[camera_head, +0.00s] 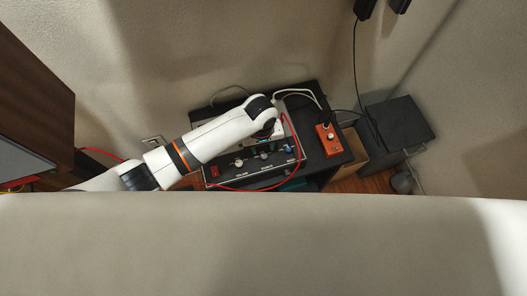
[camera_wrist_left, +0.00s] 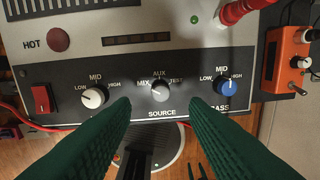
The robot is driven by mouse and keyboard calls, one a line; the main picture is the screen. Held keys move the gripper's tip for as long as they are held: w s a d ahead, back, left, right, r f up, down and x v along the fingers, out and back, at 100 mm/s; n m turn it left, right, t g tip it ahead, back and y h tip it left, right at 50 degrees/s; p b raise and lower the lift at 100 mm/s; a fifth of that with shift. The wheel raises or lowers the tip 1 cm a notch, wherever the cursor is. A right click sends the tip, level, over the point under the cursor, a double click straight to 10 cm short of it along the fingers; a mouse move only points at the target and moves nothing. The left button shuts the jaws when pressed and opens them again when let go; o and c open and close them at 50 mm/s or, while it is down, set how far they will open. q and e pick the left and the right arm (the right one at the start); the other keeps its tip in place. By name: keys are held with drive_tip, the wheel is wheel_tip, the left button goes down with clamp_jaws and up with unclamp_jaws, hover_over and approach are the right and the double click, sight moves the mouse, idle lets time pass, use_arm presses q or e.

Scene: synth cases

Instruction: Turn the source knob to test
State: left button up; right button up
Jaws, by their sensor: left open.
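The source knob (camera_wrist_left: 160,90) is a round grey-white knob in the middle of the amplifier's dark front strip (camera_wrist_left: 127,112). MIX, AUX and TEST are printed around it; I cannot clearly read where its pointer aims. My left gripper (camera_wrist_left: 158,110) is open, its two dark green fingers apart on either side below the knob in the left wrist view, with no visible contact. In the head view my left arm reaches in from the left over the amplifier (camera_head: 212,184), and its gripper (camera_head: 262,143) is mostly hidden behind the wrist. My right gripper is not in view.
A white knob (camera_wrist_left: 94,97) and red switch (camera_wrist_left: 42,99) sit left of the source knob; a blue bass knob (camera_wrist_left: 227,88) sits right. A red cable (camera_head: 297,150) loops by the amplifier. An orange box (camera_head: 328,139) stands right, before a black speaker-like box (camera_head: 400,122).

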sight(264, 156)
use_arm(q)
wheel_tip(264, 156, down, 6)
drive_tip(key=shift+d+r, duration=0.1)
drive_tip(key=shift+d, duration=0.05)
drive_tip(key=shift+c, duration=0.3)
clamp_jaws()
